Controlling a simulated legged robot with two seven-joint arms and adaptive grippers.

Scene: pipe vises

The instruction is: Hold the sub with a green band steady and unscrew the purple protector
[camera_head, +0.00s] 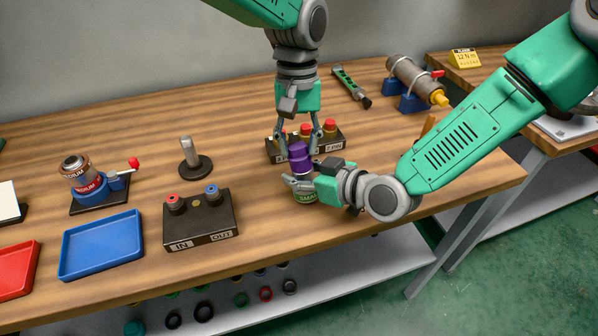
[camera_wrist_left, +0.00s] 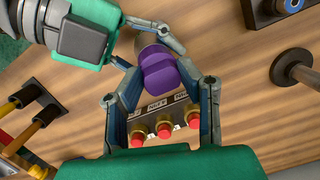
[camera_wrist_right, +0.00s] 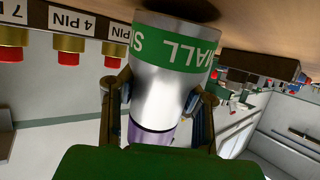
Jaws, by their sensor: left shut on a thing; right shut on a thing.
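The sub (camera_wrist_right: 165,85) is a silver cylinder with a green band lettered SMALL; in the head view its banded lower end (camera_head: 306,198) shows near the table's front edge. The purple protector (camera_head: 300,158) sits on its upper end and also shows in the left wrist view (camera_wrist_left: 162,82). My left gripper (camera_head: 299,148) points down from above and is shut on the purple protector. My right gripper (camera_head: 303,180) comes in from the right and is shut on the sub's silver body, below the protector. I cannot tell whether the sub's base touches the table.
A box with red-capped connectors (camera_head: 330,142) stands close behind the grippers. A black IN/OUT box (camera_head: 200,222) is to the left, with a grey post (camera_head: 189,155) behind it. A vise holding a cylinder (camera_head: 80,180) and a blue tray (camera_head: 102,245) lie further left.

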